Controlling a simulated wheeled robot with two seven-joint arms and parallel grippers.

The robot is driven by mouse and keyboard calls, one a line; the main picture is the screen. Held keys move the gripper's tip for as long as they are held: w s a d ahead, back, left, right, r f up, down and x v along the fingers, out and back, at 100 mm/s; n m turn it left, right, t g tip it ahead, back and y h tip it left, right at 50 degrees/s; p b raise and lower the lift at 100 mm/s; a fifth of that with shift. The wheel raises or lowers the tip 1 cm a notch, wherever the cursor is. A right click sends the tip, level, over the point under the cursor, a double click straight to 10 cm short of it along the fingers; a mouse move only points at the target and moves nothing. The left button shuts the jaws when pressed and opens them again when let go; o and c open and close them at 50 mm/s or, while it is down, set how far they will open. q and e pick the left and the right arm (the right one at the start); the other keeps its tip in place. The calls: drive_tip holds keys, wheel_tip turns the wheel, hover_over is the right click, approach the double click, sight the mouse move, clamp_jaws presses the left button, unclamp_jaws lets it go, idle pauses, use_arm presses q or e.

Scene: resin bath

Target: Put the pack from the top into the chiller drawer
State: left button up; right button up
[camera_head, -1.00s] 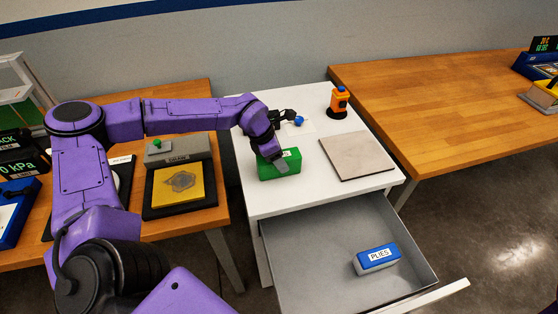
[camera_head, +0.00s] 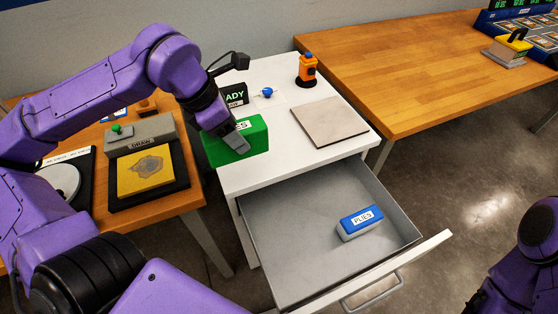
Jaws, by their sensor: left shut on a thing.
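A green pack (camera_head: 238,141) with a white label is at the left edge of the white cabinet top (camera_head: 293,169). My left gripper (camera_head: 238,130) is shut on it from above. Whether the pack touches the top or is held just above it, I cannot tell. The chiller drawer (camera_head: 287,256) is pulled out below the top. A blue pack (camera_head: 361,222) labelled "PLIES" lies in its right part; the rest of its floor is bare. My right arm shows at the lower right edge, but its gripper is out of view.
A beige square plate (camera_head: 330,122), an orange device (camera_head: 307,70) and a small blue-knobbed item (camera_head: 267,93) stand on the cabinet top. A dark display (camera_head: 233,96) stands behind the pack. A wooden bench (camera_head: 400,75) is at right. A drain unit (camera_head: 140,137) is at left.

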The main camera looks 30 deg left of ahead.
sight(240, 159)
use_arm(q)
drive_tip(key=shift+m, duration=0.4)
drive_tip(key=f+b, duration=0.2)
drive_tip(key=d+f+b, duration=0.1)
drive_tip(key=f+b, duration=0.1)
drive_tip(key=f, duration=0.1)
drive_tip(key=d+f+b, duration=0.1)
drive_tip(key=f+b, duration=0.1)
drive_tip(key=f, duration=0.1)
drive_tip(key=shift+s+f, duration=0.2)
drive_tip(key=shift+s, duration=0.15)
drive_tip(key=s+d+f+m+g+h+b, duration=0.1)
drive_tip(key=s+d+f+m+g+b, duration=0.2)
drive_tip(key=d+f+m+b, duration=0.95)
drive_tip(key=d+f+n, duration=0.1)
drive_tip(key=f, duration=0.3)
drive_tip(key=d+f+n, duration=0.2)
drive_tip(key=f, duration=0.1)
drive_tip(key=d+f+n, duration=0.1)
drive_tip(key=f, duration=0.3)
drive_tip(key=shift+d+f+h+b, duration=0.15)
drive_tip(key=shift+f+h+b, duration=0.15)
drive_tip(key=shift+b, duration=0.1)
drive_tip(key=shift+f+n, duration=0.1)
drive_tip(key=shift+n, duration=0.15)
drive_tip(key=o, duration=1.2)
